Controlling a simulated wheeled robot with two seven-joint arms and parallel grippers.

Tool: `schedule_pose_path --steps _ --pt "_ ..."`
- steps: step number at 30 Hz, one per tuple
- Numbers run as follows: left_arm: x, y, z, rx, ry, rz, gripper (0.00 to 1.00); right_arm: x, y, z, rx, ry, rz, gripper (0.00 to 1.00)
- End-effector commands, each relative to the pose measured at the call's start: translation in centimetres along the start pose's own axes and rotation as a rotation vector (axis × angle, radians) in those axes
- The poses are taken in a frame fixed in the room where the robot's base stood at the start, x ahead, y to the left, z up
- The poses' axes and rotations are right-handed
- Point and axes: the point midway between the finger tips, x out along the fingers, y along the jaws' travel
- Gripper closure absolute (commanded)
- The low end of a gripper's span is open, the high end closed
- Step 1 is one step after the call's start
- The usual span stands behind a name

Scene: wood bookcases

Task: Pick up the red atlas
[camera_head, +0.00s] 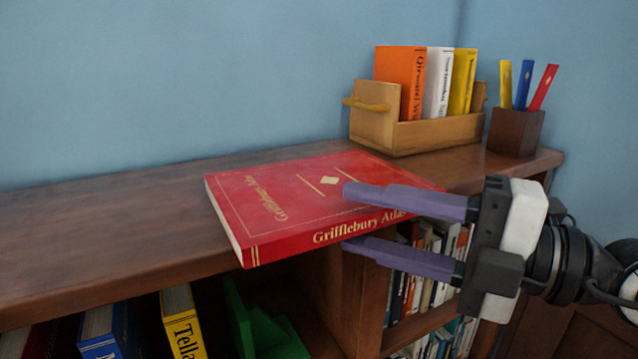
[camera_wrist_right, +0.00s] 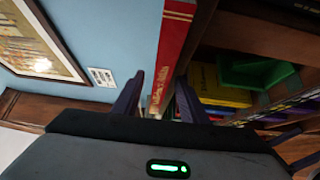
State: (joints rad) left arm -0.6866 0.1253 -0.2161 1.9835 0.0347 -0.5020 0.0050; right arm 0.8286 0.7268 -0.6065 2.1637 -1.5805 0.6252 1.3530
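The red atlas (camera_head: 290,195) lies flat on top of the wood bookcase, its lettered spine jutting past the front edge. My right gripper (camera_head: 347,216) comes in from the right at the spine's right part, one purple finger above the cover and the other below the book. In the right wrist view the atlas (camera_wrist_right: 172,55) shows edge-on between the two fingers. A gap shows between the left finger and the book; the right finger is very close to it, and contact cannot be told. The gripper looks open around the book. My left gripper is not in view.
A wooden book box (camera_head: 435,135) and a pen cup (camera_head: 515,132) stand behind on the right. The bookcase top (camera_head: 100,235) is clear on the left. Shelved books (camera_head: 420,270) fill the compartment below the gripper. A green object (camera_head: 265,335) sits lower left.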

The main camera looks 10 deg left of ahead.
Motion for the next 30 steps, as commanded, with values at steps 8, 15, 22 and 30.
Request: schedule_pose_path --steps 8,15,22,30 --pt "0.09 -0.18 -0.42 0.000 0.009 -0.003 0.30 0.50 -0.07 0.00 0.000 0.000 -0.001 0.61" --pt "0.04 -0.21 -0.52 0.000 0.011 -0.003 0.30 0.47 -0.07 0.00 0.000 0.000 -0.001 1.00" --pt "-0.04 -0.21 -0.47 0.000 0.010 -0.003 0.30 0.42 0.29 0.00 -0.004 -0.001 0.007 1.00" --pt "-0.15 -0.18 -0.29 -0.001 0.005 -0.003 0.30 0.32 0.57 -0.07 -0.005 -0.001 0.007 1.00"
